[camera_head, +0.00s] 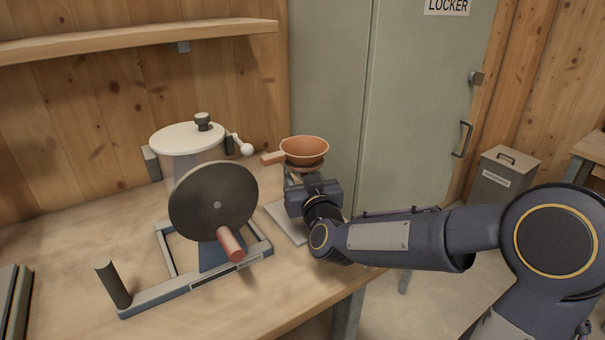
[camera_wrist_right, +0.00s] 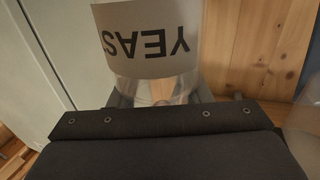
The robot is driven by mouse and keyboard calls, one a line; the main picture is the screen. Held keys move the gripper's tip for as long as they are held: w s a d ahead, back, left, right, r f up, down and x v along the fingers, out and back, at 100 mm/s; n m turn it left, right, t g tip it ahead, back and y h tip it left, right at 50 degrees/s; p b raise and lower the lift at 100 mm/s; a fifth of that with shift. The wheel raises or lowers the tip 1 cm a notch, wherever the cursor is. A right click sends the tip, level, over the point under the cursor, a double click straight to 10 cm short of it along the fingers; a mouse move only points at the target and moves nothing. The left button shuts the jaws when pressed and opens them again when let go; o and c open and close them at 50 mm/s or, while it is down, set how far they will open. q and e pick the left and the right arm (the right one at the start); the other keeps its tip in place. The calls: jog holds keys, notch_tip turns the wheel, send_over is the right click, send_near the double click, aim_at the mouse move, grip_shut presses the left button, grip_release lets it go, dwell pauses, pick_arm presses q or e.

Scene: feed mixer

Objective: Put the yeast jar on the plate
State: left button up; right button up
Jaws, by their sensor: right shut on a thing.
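The yeast jar (camera_wrist_right: 145,40) is clear, with a pale label whose letters read "YEAS" upside down in the right wrist view. My right gripper (camera_head: 309,180) is shut on the jar, and its fingers show at either side of the clear part of the jar. In the head view the jar is mostly hidden behind the gripper and cannot be made out clearly. A flat grey plate (camera_head: 288,222) lies on the table below and beside my right gripper, partly covered by it. I cannot tell the gap between jar and plate. My left gripper is not in view.
A tall grey locker (camera_head: 415,100) is behind. The table's front left (camera_head: 60,270) has bare room.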

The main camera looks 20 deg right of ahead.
jog(key=shift+a, duration=0.15)
jog(key=o, duration=1.4)
jog(key=shift+w+f, duration=0.1)
jog(key=shift+r, duration=0.2)
jog(key=s+a, duration=0.1)
jog(key=s, duration=1.1)
jog(key=shift+a+f, duration=0.15)
jog(key=shift+a, duration=0.25)
